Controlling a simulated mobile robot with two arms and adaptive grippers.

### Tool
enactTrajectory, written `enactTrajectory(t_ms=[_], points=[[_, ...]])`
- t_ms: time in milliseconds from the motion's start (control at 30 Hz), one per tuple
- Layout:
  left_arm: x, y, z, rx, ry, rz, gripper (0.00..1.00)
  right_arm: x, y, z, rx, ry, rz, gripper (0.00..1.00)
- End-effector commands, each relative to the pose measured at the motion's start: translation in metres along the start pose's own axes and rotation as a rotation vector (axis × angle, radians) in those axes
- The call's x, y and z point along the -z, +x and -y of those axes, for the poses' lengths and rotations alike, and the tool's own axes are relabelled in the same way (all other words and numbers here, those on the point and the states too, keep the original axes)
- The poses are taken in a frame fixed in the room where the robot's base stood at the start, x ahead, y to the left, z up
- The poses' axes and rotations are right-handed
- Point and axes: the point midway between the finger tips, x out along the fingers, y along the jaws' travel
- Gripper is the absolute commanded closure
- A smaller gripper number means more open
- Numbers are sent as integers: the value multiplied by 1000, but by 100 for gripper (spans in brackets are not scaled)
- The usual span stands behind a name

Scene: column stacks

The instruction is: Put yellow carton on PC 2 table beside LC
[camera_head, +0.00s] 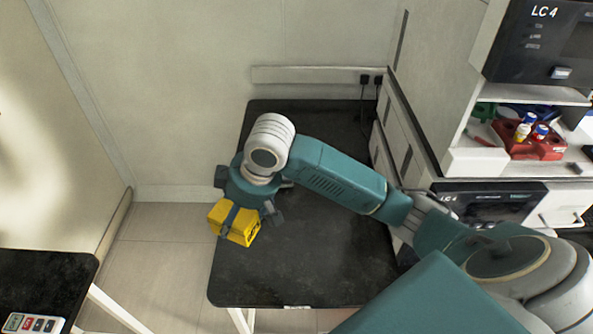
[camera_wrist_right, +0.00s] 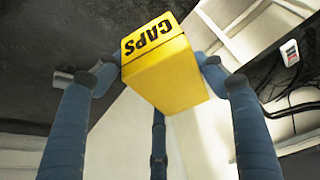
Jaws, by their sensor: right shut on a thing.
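The yellow carton (camera_head: 238,229) is in my right gripper (camera_head: 243,208), at the left edge of the black table (camera_head: 290,270). In the right wrist view the carton (camera_wrist_right: 168,78) bears the word CAPS, and blue fingers close on its sides. It appears tilted and held up; its exact height over the table I cannot tell. The LC 4 instrument (camera_head: 545,35) stands at the upper right. No PC 2 label shows. My left gripper is not in view.
The black table is otherwise bare, with my right arm across it. A shelf unit with a red rack (camera_head: 535,140) of bottles stands at right. Another black table (camera_head: 45,275) with a small handheld device (camera_head: 35,323) is at lower left. Cables hang at the wall sockets (camera_head: 370,79).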

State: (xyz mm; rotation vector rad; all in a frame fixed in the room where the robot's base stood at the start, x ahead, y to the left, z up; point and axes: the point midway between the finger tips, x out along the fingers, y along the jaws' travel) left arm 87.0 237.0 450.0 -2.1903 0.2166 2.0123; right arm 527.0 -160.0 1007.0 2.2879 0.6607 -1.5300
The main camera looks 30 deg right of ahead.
Motion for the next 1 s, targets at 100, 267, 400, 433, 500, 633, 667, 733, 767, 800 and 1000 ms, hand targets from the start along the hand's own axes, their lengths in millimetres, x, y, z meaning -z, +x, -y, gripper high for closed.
enactTrajectory(t_ms=[100, 267, 400, 433, 500, 633, 667, 733, 767, 800, 1000], points=[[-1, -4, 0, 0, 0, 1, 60, 2, 6, -3, 14, -18, 1, 60], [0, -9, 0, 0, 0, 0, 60, -14, 40, -2, 18, -17, 5, 60], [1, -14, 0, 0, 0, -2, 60, -28, 75, -1, 17, -16, 4, 60], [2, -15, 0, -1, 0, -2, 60, -32, 83, -1, 16, -17, 4, 60], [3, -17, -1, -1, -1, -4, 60, -38, 99, -1, 16, -16, 4, 60], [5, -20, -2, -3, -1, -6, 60, -48, 125, -1, 15, -18, 1, 60], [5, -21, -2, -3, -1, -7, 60, -50, 129, -1, 14, -18, 1, 60], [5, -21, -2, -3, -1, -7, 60, -52, 137, -2, 13, -18, -1, 60], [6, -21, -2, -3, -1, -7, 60, -53, 139, -2, 13, -18, -2, 60], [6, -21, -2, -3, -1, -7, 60, -53, 141, -2, 13, -18, -3, 60], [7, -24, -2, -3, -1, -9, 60, -65, 165, -1, 14, -17, 1, 60]])
